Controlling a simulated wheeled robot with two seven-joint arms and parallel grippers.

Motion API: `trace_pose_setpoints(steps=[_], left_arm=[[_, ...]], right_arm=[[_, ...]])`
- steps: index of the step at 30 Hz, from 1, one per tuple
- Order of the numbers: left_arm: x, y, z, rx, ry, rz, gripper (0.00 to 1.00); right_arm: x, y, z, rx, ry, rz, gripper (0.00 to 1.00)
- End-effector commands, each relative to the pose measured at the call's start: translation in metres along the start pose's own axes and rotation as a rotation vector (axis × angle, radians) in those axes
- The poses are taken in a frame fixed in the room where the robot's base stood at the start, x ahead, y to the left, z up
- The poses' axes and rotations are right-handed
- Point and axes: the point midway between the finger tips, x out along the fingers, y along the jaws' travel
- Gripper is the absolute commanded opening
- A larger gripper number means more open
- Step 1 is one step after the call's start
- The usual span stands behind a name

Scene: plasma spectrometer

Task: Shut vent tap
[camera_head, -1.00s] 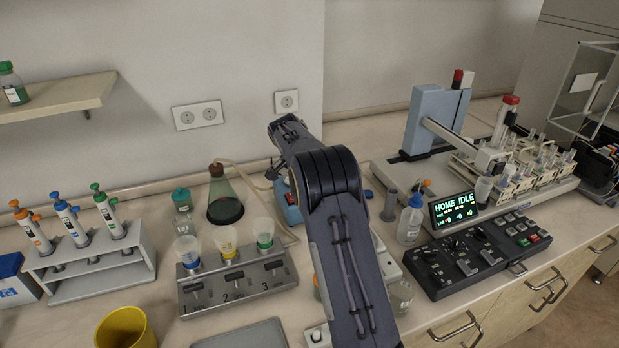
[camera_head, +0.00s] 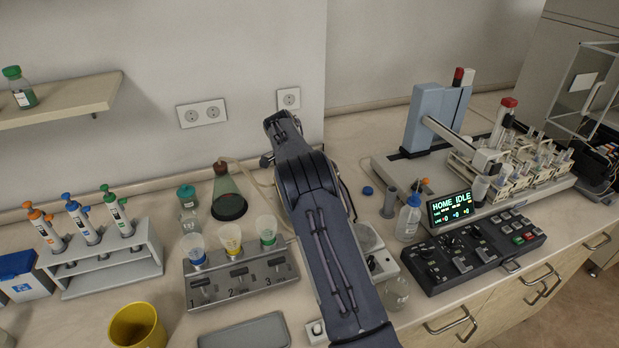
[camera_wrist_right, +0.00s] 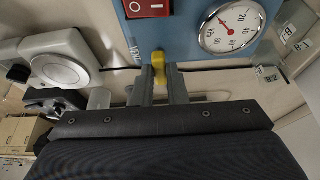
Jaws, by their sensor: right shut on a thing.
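The yellow vent tap (camera_wrist_right: 158,60) shows in the right wrist view, below the blue panel (camera_wrist_right: 186,42) with the word "Vent" beside it. My right gripper (camera_wrist_right: 160,78) has its two grey fingers on either side of the tap and is shut on it. A red switch (camera_wrist_right: 146,8) and a round gauge (camera_wrist_right: 231,26) sit on the same panel. In the head view my right arm hides the tap, the panel and the gripper. My left gripper is out of view.
In the head view, a filter manifold (camera_head: 240,282) with three coloured funnels and a dark flask (camera_head: 229,200) stand left of my arm. A wash bottle (camera_head: 408,219) and a black control box (camera_head: 474,252) stand to its right.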

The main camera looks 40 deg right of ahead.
Motion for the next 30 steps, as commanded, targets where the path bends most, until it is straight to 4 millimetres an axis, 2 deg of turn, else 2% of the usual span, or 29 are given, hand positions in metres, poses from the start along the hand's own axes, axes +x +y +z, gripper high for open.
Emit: trace_pose_setpoints(steps=[8, 9, 13, 23, 26, 30], left_arm=[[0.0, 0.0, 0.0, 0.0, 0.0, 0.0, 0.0], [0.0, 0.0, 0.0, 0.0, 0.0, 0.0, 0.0], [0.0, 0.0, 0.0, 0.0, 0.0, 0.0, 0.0], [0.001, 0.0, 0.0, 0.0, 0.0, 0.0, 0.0], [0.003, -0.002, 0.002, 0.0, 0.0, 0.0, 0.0], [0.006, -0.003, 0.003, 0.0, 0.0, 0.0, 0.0]], right_arm=[[-0.001, 0.0, -0.001, 0.004, 0.0, -0.002, 0.0], [-0.001, 0.0, -0.001, 0.004, 0.0, -0.003, 0.17], [-0.001, 0.0, -0.001, 0.003, 0.0, -0.002, 0.34], [-0.003, 0.0, 0.0, 0.001, 0.0, -0.001, 0.35], [-0.013, -0.001, 0.001, 0.001, 0.0, -0.005, 0.35], [-0.038, -0.001, 0.0, 0.002, 0.0, -0.006, 0.35]])
